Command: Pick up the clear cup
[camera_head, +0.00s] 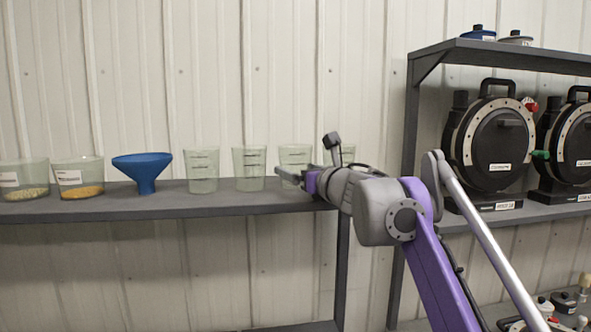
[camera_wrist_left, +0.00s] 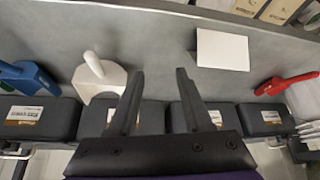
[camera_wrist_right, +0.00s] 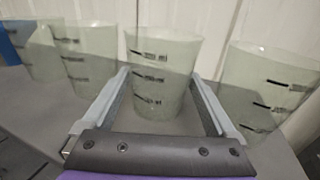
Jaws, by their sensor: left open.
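Several clear cups with dark level marks stand upright in a row on the shelf. In the right wrist view the third clear cup (camera_wrist_right: 163,68) from the left is straight ahead, lined up between the fingers of my right gripper (camera_wrist_right: 160,82). That gripper is open, with a finger toward each side of the cup; I cannot tell whether they touch it. In the head view my right gripper (camera_head: 284,176) reaches in from the right, low in front of the third cup (camera_head: 294,155). My left gripper (camera_wrist_left: 160,75) is open and empty, away from the cups.
Neighbouring cups (camera_wrist_right: 88,50) and (camera_wrist_right: 265,88) stand close on both sides. A blue funnel (camera_head: 143,168) and two seed containers (camera_head: 78,177) are farther left on the shelf (camera_head: 130,207). Round black meters (camera_head: 493,140) stand right. Scoops, including a white one (camera_wrist_left: 98,75), lie near my left gripper.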

